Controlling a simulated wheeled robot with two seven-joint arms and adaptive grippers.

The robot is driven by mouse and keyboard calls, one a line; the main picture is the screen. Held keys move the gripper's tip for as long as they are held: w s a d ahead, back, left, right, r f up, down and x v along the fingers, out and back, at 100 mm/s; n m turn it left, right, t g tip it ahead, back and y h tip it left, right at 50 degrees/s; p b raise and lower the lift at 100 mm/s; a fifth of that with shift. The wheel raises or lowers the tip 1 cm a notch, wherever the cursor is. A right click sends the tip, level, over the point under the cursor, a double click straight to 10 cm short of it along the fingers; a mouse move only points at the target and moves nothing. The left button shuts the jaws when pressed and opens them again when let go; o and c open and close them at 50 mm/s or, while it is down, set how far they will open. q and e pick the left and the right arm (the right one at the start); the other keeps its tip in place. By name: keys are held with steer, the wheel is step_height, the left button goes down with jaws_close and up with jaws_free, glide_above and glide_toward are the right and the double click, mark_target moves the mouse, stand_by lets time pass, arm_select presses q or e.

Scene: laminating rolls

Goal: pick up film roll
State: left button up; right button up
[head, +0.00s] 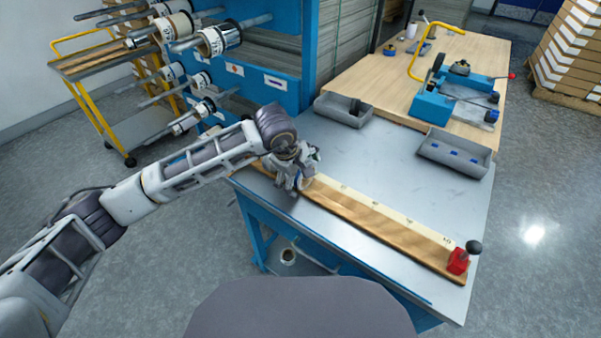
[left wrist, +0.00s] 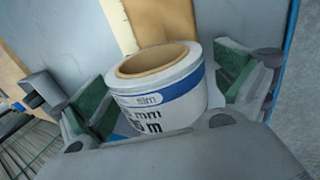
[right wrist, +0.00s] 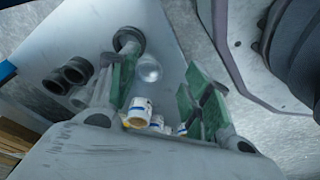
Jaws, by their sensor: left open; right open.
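A white film roll (left wrist: 160,100) with a blue band, black print and a tan core fills the middle of the left wrist view. It stands between the green-padded fingers of my left gripper (left wrist: 165,92), with a gap visible at the left side. In the head view my left gripper (head: 294,180) is low over the near left end of the wooden ruler board, and its fingers mostly hide the roll. My right gripper (right wrist: 160,92) is open and empty. Small white film rolls (right wrist: 140,114) show far beyond its fingers. The right gripper is out of the head view.
The grey table (head: 390,160) carries a ruler board (head: 375,222) with a red stop (head: 458,262) and two grey trays (head: 343,110) (head: 454,152). A rack with rolls on shafts (head: 218,40) stands at the back left. The table's middle is clear.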

arm_select(q)
steer(key=shift+c, duration=1)
steer(key=c, duration=1)
steer(key=shift+r, duration=0.15)
arm_select(e)
steer(key=shift+s+f, duration=0.15)
arm_select(q)
steer(key=shift+r, duration=0.55)
step_height(320, 180, up, 7)
steer(key=shift+r, duration=0.2)
steer(key=shift+r+p, duration=0.3)
steer(key=shift+r, duration=0.35)
arm_select(e)
steer(key=shift+s+d+f, duration=0.45)
steer(key=shift+s+f, duration=0.15)
steer(key=shift+f, duration=0.2)
